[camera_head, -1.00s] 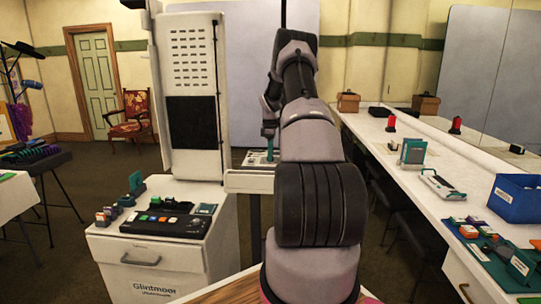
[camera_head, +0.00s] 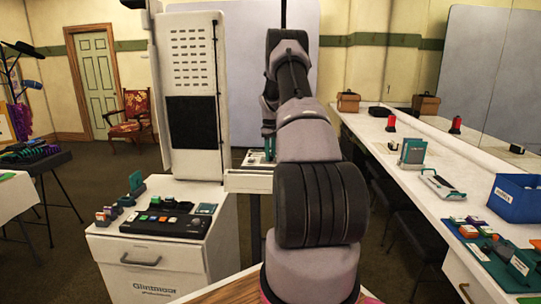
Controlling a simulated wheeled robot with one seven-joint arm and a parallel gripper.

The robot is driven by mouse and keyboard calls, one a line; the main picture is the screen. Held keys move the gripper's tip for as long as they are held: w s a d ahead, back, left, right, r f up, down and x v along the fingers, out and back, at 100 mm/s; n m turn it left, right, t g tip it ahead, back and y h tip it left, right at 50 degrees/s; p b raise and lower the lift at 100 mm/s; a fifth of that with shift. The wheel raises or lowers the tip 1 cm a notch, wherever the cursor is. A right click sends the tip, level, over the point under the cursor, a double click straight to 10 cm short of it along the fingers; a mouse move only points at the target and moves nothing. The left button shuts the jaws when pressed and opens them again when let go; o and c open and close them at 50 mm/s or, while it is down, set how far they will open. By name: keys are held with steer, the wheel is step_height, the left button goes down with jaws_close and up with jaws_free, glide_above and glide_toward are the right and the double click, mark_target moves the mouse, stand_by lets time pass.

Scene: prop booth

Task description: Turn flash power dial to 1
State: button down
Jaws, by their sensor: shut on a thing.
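The end of my arm reaches down to a small white-topped stand (camera_head: 249,182) with a pale control panel (camera_head: 254,157) on it, beside the tall white booth column. My gripper (camera_head: 268,148) shows only as a narrow dark and teal part at the panel, mostly behind my own arm. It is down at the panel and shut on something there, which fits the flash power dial. The dial itself, its pointer and its numbers are hidden or too small to read.
A white cabinet (camera_head: 150,262) at left carries a black button console (camera_head: 166,222) and small teal items. The long white counter (camera_head: 385,150) at right holds a blue bin (camera_head: 515,200) and other props. The tall booth column (camera_head: 192,100) stands close left of my arm.

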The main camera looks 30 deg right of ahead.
steer(key=m, duration=0.4)
steer(key=shift+m, duration=0.3)
steer(key=m, duration=0.3)
steer(key=shift+m, duration=0.4)
steer(key=m, duration=0.9)
steer(key=shift+w, duration=0.1)
steer(key=m, duration=0.4)
steer(key=shift+m, duration=0.3)
steer(key=m, duration=0.3)
steer(key=shift+m, duration=0.3)
steer(key=m, duration=0.3)
steer(key=shift+m, duration=2.5)
